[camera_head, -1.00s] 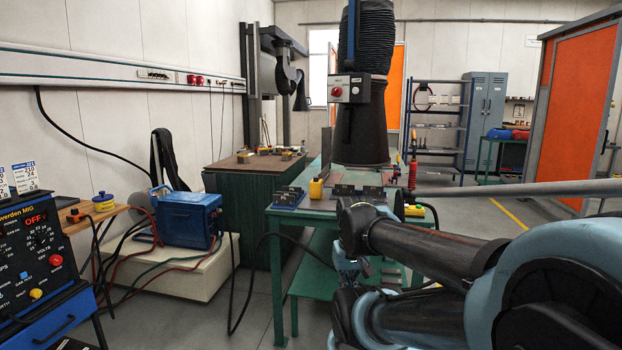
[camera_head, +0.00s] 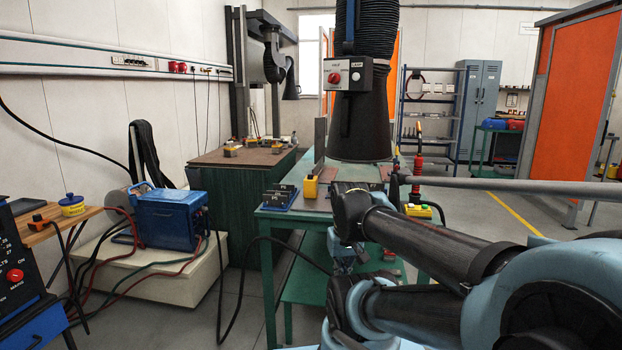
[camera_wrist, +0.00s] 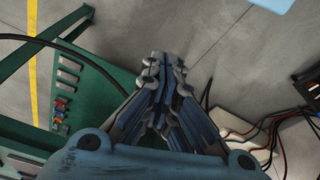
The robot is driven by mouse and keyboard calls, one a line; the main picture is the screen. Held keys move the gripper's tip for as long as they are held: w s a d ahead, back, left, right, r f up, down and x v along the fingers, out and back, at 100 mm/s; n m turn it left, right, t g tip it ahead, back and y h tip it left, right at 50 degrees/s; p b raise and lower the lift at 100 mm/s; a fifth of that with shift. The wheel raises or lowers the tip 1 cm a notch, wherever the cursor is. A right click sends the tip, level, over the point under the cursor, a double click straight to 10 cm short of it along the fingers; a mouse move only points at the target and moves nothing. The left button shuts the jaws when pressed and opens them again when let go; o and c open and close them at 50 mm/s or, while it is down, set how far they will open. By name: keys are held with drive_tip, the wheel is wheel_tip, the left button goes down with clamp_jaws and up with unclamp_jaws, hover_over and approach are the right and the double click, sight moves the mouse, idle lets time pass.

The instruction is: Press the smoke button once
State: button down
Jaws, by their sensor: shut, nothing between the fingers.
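A grey control box (camera_head: 347,75) hangs on the black fume extraction hood (camera_head: 362,125) above the table. It carries a red knob (camera_head: 334,78) and a small white button (camera_head: 356,76) under a label that seems to read LAMP. I cannot make out the word smoke on any control. A yellow box with a green button (camera_head: 417,211) sits at the table's right edge. My gripper (camera_wrist: 165,62) is shut and empty in the wrist view, pointing down over the floor beside the green table frame. In the head view it is mostly hidden by my arm, well below the control box.
The green welding table (camera_head: 283,214) holds a dark block rack (camera_head: 279,196) and a yellow block (camera_head: 310,188). A blue welder (camera_head: 165,216) with cables stands at left. A grey rail (camera_head: 520,187) crosses at right, near an orange screen (camera_head: 568,95). Cables lie on the floor.

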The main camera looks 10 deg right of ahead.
drive_tip(key=w+r+n+t, duration=0.2)
drive_tip(key=w+r, duration=0.6)
drive_tip(key=w, duration=1)
drive_tip(key=w+r+n+t, duration=0.2)
drive_tip(key=w+r, duration=0.7)
drive_tip(key=w, duration=1)
drive_tip(key=w+a+r+n+t+h, duration=0.1)
drive_tip(key=w+r+n+t, duration=0.2)
drive_tip(key=w+r, duration=0.5)
drive_tip(key=w, duration=1.1)
drive_tip(key=shift+r+n, duration=0.15)
drive_tip(key=shift+n, duration=0.15)
drive_tip(key=shift+f, duration=4.4)
drive_tip(key=shift+s, duration=0.1)
drive_tip(key=shift+f, duration=0.35)
